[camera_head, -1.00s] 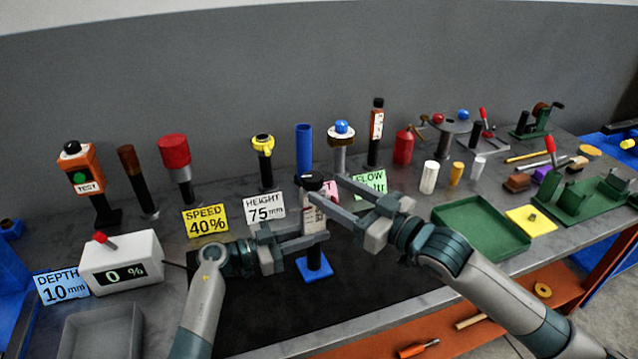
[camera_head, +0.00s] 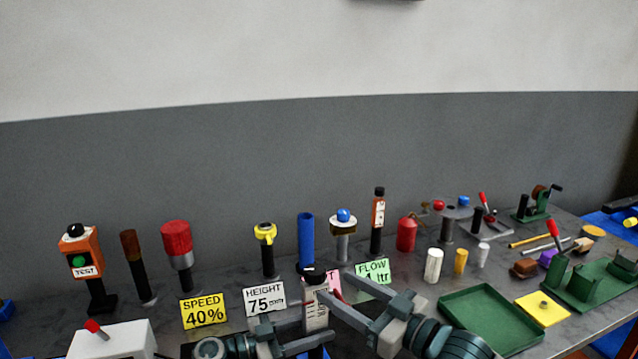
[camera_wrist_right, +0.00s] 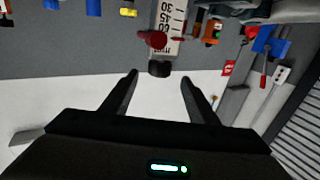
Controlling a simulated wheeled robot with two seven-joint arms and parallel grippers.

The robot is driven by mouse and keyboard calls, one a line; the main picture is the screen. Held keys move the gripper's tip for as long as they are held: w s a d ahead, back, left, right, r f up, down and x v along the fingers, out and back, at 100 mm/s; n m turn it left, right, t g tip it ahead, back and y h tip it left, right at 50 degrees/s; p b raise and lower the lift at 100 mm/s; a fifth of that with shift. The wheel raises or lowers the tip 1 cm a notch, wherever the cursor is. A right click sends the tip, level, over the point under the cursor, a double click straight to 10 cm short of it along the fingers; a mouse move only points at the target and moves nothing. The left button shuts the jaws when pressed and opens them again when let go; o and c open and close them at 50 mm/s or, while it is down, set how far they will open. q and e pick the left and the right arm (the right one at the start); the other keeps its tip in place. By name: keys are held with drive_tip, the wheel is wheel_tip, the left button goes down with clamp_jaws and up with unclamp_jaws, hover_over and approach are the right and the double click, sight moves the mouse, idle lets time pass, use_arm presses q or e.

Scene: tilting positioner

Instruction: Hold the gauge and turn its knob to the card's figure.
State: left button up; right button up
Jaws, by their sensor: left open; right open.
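The gauge (camera_head: 316,312) stands upright, a pale scale column with a black knob (camera_head: 314,275) on top. In the right wrist view its numbered scale (camera_wrist_right: 171,20) appears inverted, with a red part beside it and the black knob (camera_wrist_right: 159,68) below. I cannot read its setting. The white HEIGHT card (camera_head: 265,299) reads 75 mm. My left gripper (camera_head: 325,328) is open at the gauge's column; contact is unclear. My right gripper (camera_head: 329,284) is open near the knob. In the right wrist view its fingertips (camera_wrist_right: 159,77) lie on either side of the knob, apart from it.
Other cards read SPEED 40% (camera_head: 204,311) and FLOW (camera_head: 373,272), partly covered. Several posts and devices stand behind, including a blue cylinder (camera_head: 306,240). A white box (camera_head: 112,341) is front left. A green tray (camera_head: 486,318) lies to the right.

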use_arm(q)
drive_tip(key=v, duration=1.2)
drive_tip(key=shift+s, duration=0.1)
